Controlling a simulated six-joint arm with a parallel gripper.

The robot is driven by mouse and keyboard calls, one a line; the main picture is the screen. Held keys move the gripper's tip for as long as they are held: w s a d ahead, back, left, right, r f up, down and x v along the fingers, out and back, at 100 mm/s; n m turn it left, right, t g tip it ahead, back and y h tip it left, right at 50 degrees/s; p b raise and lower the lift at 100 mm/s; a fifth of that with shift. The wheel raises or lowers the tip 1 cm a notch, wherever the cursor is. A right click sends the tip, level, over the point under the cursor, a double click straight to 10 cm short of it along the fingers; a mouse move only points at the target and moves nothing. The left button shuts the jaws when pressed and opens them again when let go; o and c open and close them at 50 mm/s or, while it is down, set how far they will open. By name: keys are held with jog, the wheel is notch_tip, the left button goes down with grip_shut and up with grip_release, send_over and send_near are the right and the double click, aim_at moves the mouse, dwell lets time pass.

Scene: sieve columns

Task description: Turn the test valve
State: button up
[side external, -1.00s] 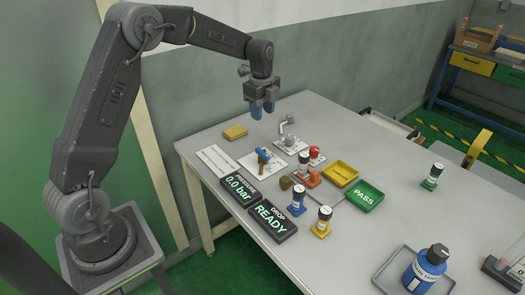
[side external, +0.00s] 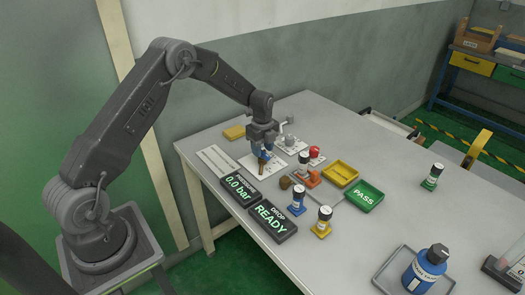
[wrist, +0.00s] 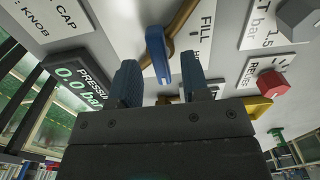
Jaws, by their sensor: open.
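A blue-handled valve on a brass-coloured body (side external: 262,166) stands on a white plate at the table's left; the plate's label reads "FILL" in the wrist view. Its blue handle (wrist: 157,52) lies ahead of and between my two blue fingers. My gripper (side external: 264,153) is open and low over this valve, covering most of the handle in the side view; the wrist view also shows my gripper (wrist: 160,78). I cannot tell whether the fingers touch the handle. A grey knob (wrist: 300,18) sits beside a partly cut-off label ending in "1.5 bar"; I cannot read its full name.
A red knob (wrist: 274,83) is near a "RELIEF" label. The pressure display (side external: 241,187) reads 0.0 bar and the drop display (side external: 272,220) reads READY. Small bottles, a yellow tray (side external: 341,174) and a green PASS tray (side external: 364,196) stand to the right.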

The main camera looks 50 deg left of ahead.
jog(key=shift+f, duration=0.65)
jog(key=shift+c, duration=0.4)
grip_shut()
